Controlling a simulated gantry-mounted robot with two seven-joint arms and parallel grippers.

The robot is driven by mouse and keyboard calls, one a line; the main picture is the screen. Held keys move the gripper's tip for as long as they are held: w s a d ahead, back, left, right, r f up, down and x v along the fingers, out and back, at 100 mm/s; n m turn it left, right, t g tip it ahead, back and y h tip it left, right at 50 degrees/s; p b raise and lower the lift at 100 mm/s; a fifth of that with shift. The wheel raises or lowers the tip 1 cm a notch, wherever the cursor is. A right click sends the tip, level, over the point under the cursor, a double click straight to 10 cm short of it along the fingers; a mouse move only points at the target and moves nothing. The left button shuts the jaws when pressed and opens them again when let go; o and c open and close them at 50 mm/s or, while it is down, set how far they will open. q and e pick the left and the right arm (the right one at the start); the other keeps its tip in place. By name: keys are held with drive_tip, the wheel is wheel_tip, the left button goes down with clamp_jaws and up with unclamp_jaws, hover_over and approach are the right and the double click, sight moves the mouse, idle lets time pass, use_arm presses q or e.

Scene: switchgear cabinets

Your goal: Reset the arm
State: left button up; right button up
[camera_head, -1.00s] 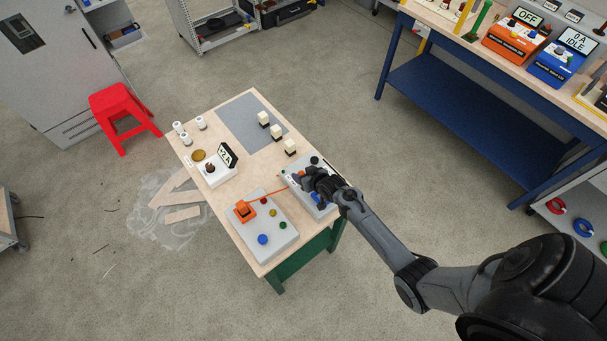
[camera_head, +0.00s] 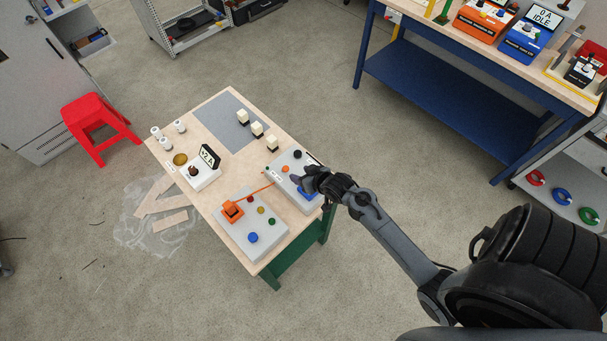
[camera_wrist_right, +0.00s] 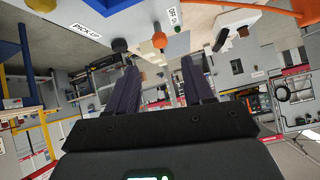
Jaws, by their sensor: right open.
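My right gripper (camera_head: 303,180) is over the right edge of a grey panel box (camera_head: 279,174) on the wooden-topped table. Its two dark fingers are apart, with nothing between them in the right wrist view (camera_wrist_right: 159,66). On that box are an orange knob (camera_head: 285,169), a black knob (camera_head: 297,154) and a blue part (camera_head: 308,194) partly hidden by the gripper. The wrist view also shows the orange knob (camera_wrist_right: 159,40), black knob (camera_wrist_right: 119,45) and a "PICK UP" label (camera_wrist_right: 84,31). My left gripper is not in view.
A second grey panel box (camera_head: 269,238) carries an orange block (camera_head: 232,210) with an orange cable. A white meter box (camera_head: 199,178), white cylinders and several cream blocks share the table. A blue workbench (camera_head: 450,90) stands behind right; a red stool (camera_head: 98,122) stands left.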

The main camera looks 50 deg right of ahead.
drive_tip(key=shift+s+r, duration=0.2)
drive_tip(key=shift+s, duration=0.05)
idle(0.3)
drive_tip(key=s+a+r+n+g+p, duration=0.2)
drive_tip(key=s+a+r+g, duration=0.1)
drive_tip(key=s+a+r, duration=0.4)
drive_tip(key=s+a+r+n+g+y+p, duration=0.1)
drive_tip(key=s+a+r+n+g+p, duration=0.1)
drive_tip(key=s+a+r, duration=0.6)
drive_tip(key=shift+s+r+n+g+p, duration=0.45)
drive_tip(key=shift+s+r+g, duration=0.3)
drive_tip(key=shift+s, duration=1.45)
